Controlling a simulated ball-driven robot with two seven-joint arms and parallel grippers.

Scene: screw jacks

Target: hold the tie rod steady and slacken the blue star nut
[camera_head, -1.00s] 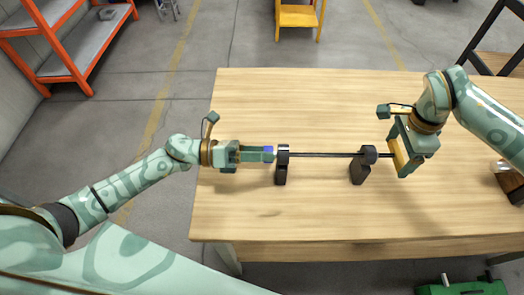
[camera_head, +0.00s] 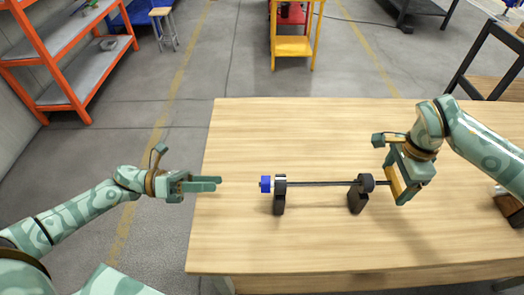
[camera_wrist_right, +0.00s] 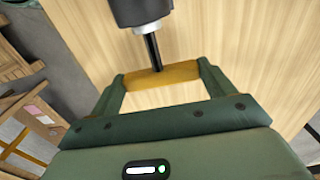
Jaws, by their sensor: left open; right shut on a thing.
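The blue star nut (camera_head: 266,184) sits at the left end of the dark tie rod (camera_head: 322,183), beside the left black stand (camera_head: 279,202). The rod runs level to the right through the right black stand (camera_head: 357,199). My left gripper (camera_head: 220,184) is open and empty, apart from the nut on its left side and pointing towards it. My right gripper (camera_head: 394,184) is shut on the rod's right end.
The wooden table (camera_head: 300,245) is clear in front of and behind the stands. A partly seen object (camera_head: 510,205) stands at the table's right edge. Orange shelving (camera_head: 85,60) and a yellow cart (camera_head: 293,46) stand on the floor beyond.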

